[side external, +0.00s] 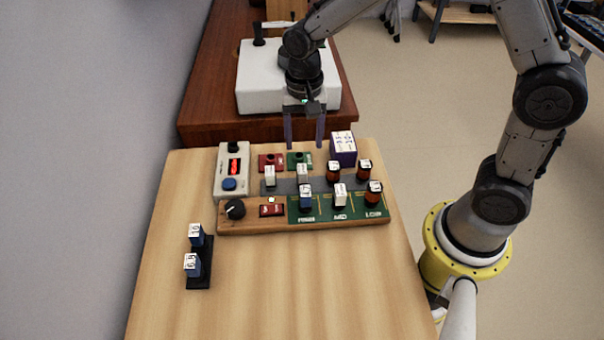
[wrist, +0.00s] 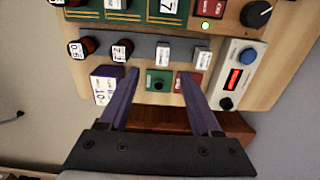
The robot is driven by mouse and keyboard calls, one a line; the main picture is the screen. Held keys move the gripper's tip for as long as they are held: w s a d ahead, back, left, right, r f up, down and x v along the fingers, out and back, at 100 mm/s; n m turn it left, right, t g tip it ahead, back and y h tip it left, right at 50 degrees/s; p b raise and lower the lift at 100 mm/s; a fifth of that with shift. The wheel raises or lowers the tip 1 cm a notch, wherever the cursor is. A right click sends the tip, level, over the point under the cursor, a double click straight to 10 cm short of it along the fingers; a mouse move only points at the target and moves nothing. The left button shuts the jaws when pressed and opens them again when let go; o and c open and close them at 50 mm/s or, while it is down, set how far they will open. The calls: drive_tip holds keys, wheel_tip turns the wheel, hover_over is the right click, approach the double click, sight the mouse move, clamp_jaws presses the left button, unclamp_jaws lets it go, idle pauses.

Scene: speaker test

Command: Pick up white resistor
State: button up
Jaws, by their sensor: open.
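Two white resistors stand upright on the grey strip of the board, a left one (side external: 270,176) and a middle one (side external: 302,173). A third white resistor (side external: 340,194) stands on the green panel. The wrist view also shows the two on the strip (wrist: 163,54) (wrist: 201,57) and part of the third (wrist: 170,8). My gripper (side external: 305,143) is open and empty, above the far edge of the table, beyond the resistors. In the wrist view its purple fingers (wrist: 158,74) flank the green socket block, with the strip resistors past the fingertips.
A purple box (side external: 343,148) stands right of my gripper, near the red and green socket blocks (side external: 300,160). Orange-brown (side external: 364,170) and blue (side external: 305,198) labelled parts crowd the board. A meter box (side external: 233,170) is at left. Two blue parts (side external: 194,262) sit in a black holder.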

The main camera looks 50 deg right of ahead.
sight(302, 169)
drive_tip(key=f, duration=1)
drive_tip(key=shift+w+a, duration=0.15)
drive_tip(key=shift+a, duration=0.05)
clamp_jaws()
